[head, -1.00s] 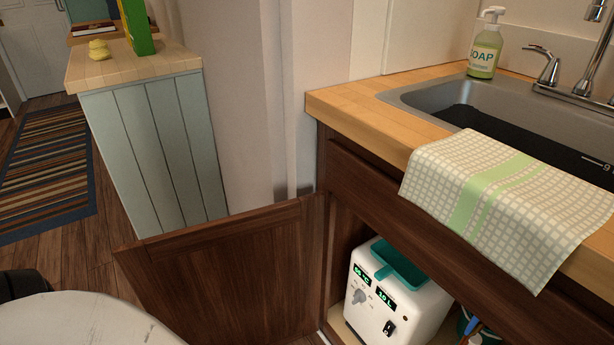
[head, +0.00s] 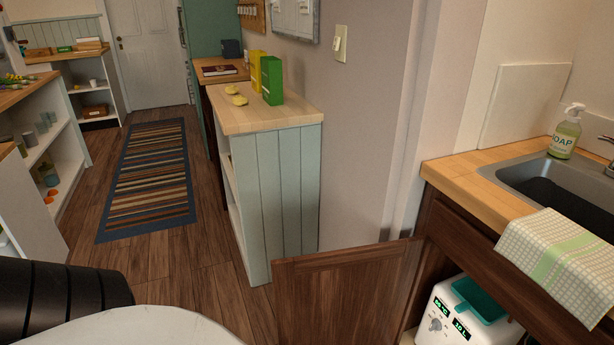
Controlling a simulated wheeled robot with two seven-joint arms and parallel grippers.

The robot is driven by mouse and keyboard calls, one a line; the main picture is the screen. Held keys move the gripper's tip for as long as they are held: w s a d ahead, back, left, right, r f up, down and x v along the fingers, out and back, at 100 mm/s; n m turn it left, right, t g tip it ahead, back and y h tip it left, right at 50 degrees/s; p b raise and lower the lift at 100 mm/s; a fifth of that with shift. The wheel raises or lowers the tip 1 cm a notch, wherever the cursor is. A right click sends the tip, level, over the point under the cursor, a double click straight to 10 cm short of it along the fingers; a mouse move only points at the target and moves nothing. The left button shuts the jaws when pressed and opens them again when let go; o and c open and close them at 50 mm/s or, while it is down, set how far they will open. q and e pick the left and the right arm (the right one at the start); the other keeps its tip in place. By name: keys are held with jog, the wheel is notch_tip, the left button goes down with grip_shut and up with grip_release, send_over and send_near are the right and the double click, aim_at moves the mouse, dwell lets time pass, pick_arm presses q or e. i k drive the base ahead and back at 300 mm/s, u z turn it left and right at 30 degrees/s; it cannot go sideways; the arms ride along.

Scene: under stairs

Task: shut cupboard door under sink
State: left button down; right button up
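The brown wooden cupboard door (head: 345,295) under the sink stands wide open, swung out to the left of the cupboard opening. The sink (head: 545,185) is set in a wooden counter above, at the right. A white appliance (head: 455,318) with green displays and a teal top sits inside the open cupboard. Parts of my own body show at the lower left, near the door's left edge. Neither of my grippers is in view. The bottom of the door is cut off by the frame.
A checked towel (head: 560,255) hangs over the counter's front edge, and a soap bottle (head: 566,132) stands by the sink. A pale green cabinet (head: 285,190) stands behind the door. Wooden floor and a striped rug (head: 150,178) lie open to the left.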

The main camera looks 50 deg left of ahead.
aim_at(359, 295)
jog(key=k, duration=0.25)
jog(key=u, duration=2.55)
jog(key=i, duration=3.25)
jog(key=z, duration=4.05)
